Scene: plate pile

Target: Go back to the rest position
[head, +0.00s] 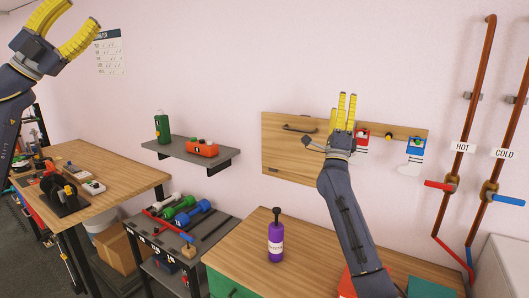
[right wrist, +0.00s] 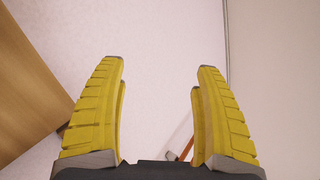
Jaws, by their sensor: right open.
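My right gripper (head: 346,98) is raised in front of the wooden wall board, its yellow fingers pointing up. In the right wrist view its fingers (right wrist: 161,62) stand apart with nothing between them, so it is open and empty. My left gripper (head: 78,22) is raised at the upper left corner, its yellow fingers spread apart with nothing visible between them. Both arms are held up clear of the surfaces. No plates show in either view.
A purple bottle (head: 275,243) stands on the wooden-topped cabinet (head: 240,250). The wall board (head: 285,155) carries hooks and small hanging items. A shelf (head: 180,153) holds a green and a red item. Copper pipes (head: 478,90) with valves run at right. A workbench (head: 125,180) stands left.

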